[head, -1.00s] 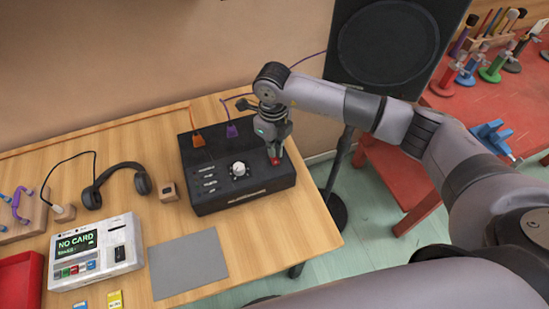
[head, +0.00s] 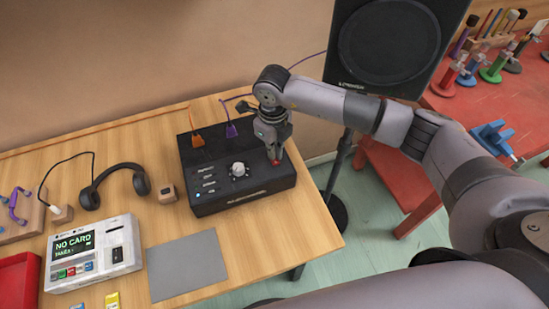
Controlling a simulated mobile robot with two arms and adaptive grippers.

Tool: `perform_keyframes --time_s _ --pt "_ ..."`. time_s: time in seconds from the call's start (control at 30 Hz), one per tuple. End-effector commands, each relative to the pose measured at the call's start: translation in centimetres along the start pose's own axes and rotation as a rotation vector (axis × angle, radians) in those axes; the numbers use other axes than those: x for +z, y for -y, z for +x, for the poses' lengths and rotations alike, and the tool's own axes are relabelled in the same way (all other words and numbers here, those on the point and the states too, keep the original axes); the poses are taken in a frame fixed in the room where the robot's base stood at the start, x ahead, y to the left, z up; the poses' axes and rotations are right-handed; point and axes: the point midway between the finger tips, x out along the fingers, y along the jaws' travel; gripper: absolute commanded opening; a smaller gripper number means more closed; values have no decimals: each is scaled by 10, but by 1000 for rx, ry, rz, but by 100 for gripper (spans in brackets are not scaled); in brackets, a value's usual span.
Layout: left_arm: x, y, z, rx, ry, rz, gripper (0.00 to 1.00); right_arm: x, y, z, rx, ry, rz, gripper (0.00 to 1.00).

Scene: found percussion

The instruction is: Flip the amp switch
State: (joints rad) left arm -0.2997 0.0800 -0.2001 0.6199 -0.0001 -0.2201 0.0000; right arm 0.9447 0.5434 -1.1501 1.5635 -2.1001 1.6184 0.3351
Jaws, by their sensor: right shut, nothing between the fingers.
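The amp (head: 240,200) is a black box on the wooden table, with a white knob (head: 239,170) in the middle of its top. A small red switch (head: 276,162) sits near the right side of its top. My right gripper (head: 275,155) is shut and empty, pointing down with its fingertips right at the red switch. The fingers partly hide the switch, so its exact position and whether they touch it are hard to tell. A small pale-blue light shows at the amp's left front. My left gripper is not in view.
Orange (head: 197,139) and purple (head: 231,130) plugs stand at the amp's back edge. Left of it are a small wooden block (head: 167,194), headphones (head: 140,182) and a white card reader (head: 94,254). A grey mat (head: 188,265) lies in front. A black speaker (head: 392,45) stands behind my right arm.

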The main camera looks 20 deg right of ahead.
Motion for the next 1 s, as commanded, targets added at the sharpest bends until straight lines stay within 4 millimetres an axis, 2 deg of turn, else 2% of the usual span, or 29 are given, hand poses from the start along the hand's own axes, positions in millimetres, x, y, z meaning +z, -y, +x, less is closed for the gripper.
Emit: perform_keyframes --time_s 0.8,1.0 --pt "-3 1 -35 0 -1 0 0 -1 0 -62 1 -3 0 0" --pt "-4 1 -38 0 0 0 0 -1 0 -69 1 -4 0 0"
